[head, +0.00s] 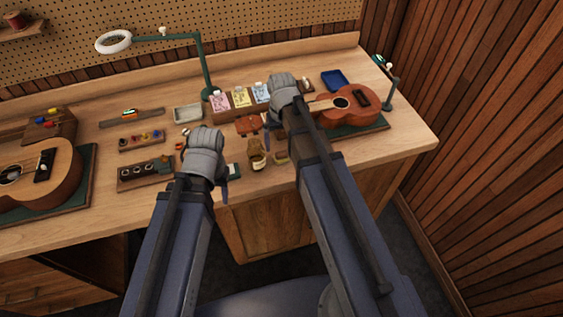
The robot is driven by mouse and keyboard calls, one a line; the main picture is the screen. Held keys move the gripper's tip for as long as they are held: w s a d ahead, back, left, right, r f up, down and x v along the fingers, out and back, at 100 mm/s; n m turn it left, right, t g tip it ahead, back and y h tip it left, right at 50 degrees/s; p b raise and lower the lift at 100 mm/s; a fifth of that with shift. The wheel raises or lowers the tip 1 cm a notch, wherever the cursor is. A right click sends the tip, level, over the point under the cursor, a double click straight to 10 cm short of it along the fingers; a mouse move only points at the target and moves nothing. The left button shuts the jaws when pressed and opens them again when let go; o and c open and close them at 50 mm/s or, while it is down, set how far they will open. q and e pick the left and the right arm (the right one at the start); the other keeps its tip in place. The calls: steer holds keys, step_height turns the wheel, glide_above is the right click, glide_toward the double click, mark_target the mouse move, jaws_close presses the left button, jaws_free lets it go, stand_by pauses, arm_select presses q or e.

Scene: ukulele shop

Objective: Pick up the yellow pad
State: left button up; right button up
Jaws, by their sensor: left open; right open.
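A small flat yellowish piece (281,159), which looks like the yellow pad, lies near the bench's front edge, just right of a brown jar with a yellow label (257,160). It is small in view, so I cannot be sure of its shape. My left gripper (205,165) is open above the bench, left of the jar and the pad. My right gripper (281,120) is open farther back, above the bench and beyond the pad. The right arm passes close to the pad's right side. Neither gripper appears to touch the pad.
A wooden rack holds pink, yellow (241,97) and blue packets. A ukulele (350,104) lies at right and another (35,178) at left. A green lamp (205,70), a pale tray (187,113) and a blue tray (334,80) stand behind. Bare bench shows at far right.

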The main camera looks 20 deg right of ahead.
mark_target(281, 153)
steer(key=shift+f, duration=0.25)
step_height(281, 153, down, 6)
steer(key=b, duration=0.6)
steer(key=shift+r, duration=0.1)
steer(key=c, duration=1.4)
steer(key=shift+c, duration=0.2)
step_height(281, 153, up, 10)
steer(key=p, duration=1)
